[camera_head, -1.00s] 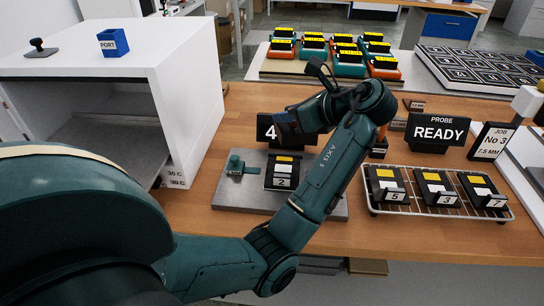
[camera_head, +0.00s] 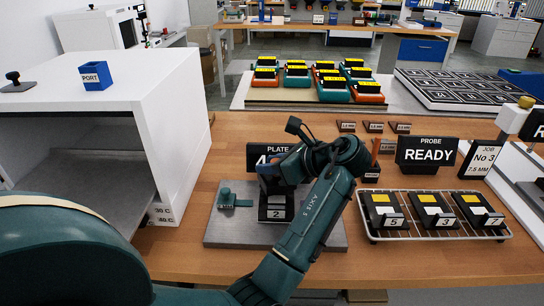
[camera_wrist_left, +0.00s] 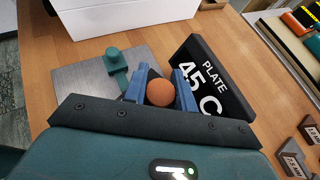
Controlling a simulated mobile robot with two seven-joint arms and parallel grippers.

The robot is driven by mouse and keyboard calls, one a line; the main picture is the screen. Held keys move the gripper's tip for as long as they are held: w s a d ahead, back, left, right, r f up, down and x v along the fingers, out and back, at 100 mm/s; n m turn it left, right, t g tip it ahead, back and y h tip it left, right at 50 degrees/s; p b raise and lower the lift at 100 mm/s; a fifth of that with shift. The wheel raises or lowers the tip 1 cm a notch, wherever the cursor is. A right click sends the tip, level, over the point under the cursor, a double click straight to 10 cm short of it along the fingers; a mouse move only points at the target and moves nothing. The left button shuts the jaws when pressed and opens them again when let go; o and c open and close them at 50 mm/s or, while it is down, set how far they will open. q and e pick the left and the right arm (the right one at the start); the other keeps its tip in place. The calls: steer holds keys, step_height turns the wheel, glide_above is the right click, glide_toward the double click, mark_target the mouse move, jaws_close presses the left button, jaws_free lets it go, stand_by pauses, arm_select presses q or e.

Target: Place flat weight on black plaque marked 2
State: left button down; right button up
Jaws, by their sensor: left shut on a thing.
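The black plaque marked 2 (camera_head: 276,214) sits on a grey metal plate (camera_head: 225,236) in the head view. Its upper part is hidden behind my gripper. My left gripper (camera_head: 271,182) is low over this plaque, in front of the PLATE sign (camera_head: 257,160). In the left wrist view its blue fingers (camera_wrist_left: 160,84) are shut on a round orange knob (camera_wrist_left: 160,93). The knob seems to be the top of the flat weight; the body below is hidden. I cannot tell whether the weight touches the plaque. My right gripper is not in view.
A teal fitting (camera_head: 226,199) stands on the metal plate, left of the plaque. A wire rack (camera_head: 374,236) with plaques 5, 3 and 7 is at right. A white open-fronted cabinet (camera_head: 172,160) borders the left. Bare wood (camera_head: 180,262) lies in front.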

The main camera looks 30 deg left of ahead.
mark_target(273, 177)
arm_select(q)
steer(key=shift+f, duration=1.75)
steer(key=c, duration=1.6)
jaws_free()
steer(key=shift+f, duration=0.3)
steer(key=o, duration=0.5)
steer(key=shift+c, duration=0.2)
steer(key=shift+d+r+b, duration=0.1)
steer(key=shift+r+b, duration=0.15)
steer(key=shift+b, duration=0.05)
steer(key=p+v, duration=0.1)
steer(key=v, duration=1)
steer(key=shift+d+r, duration=0.2)
steer(key=shift+d, duration=0.15)
steer(key=shift+s, duration=0.1)
